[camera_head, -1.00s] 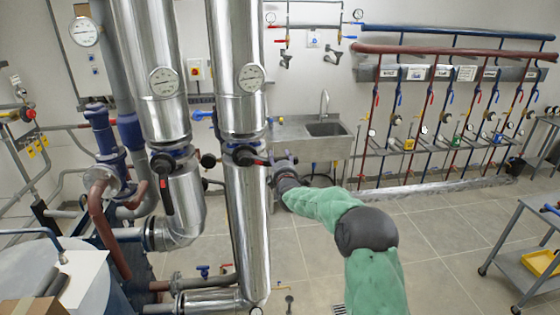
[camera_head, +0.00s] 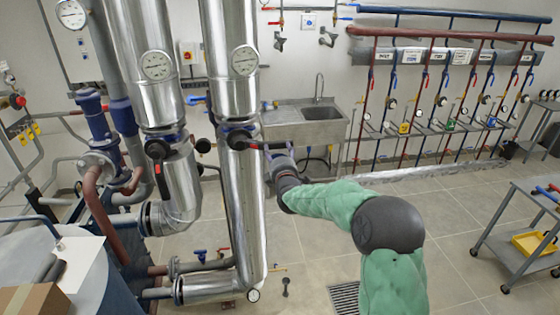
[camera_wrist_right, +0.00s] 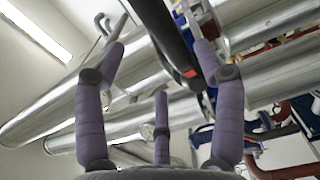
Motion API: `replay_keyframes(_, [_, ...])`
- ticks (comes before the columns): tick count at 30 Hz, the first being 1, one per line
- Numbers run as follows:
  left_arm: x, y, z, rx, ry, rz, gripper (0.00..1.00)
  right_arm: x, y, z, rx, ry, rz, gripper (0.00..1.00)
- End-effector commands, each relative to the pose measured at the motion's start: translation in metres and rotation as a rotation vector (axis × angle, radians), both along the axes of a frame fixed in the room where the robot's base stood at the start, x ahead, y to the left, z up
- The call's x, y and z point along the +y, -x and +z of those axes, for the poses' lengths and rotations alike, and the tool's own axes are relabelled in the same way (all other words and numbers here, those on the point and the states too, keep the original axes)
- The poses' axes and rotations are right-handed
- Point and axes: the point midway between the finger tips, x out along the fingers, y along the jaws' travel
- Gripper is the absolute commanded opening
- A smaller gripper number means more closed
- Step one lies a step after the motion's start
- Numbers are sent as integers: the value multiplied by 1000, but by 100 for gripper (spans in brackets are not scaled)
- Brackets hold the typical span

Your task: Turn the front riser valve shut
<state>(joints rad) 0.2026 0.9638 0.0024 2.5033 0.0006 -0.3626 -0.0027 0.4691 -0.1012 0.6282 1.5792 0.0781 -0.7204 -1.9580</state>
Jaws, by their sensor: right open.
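The front riser valve (camera_head: 238,138) sits on the right-hand shiny riser. Its black lever (camera_head: 262,146), with a red band, points right, crosswise to the pipe. My right gripper (camera_head: 277,158) is at the lever's outer end, partly hidden by my arm. In the right wrist view, the purple fingers of the right gripper (camera_wrist_right: 160,60) are spread open. The black lever with its red mark (camera_wrist_right: 165,40) shows in the gap between them; I cannot tell whether any finger touches it. My left gripper is not in view.
The left riser has a similar valve (camera_head: 158,150), its lever hanging down along the pipe. A steel sink (camera_head: 310,125) stands behind my right gripper. A grey cart (camera_head: 520,235) is at the right.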

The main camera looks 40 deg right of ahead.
Motion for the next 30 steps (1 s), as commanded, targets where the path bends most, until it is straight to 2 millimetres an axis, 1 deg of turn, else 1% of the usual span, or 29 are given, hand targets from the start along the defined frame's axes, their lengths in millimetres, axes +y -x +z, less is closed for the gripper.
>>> replay_keyframes(1, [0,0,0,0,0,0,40,5,8,1,-2,1,0,70])
replay_keyframes(3, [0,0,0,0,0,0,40,10,16,1,-2,1,0,70])
replay_keyframes(6, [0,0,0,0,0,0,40,16,26,1,-1,2,0,70])
replay_keyframes(10, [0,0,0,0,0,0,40,21,33,1,-2,2,0,70])
replay_keyframes(15, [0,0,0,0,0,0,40,23,37,0,-1,2,0,70])
replay_keyframes(30, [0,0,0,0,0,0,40,23,36,0,0,1,0,70])
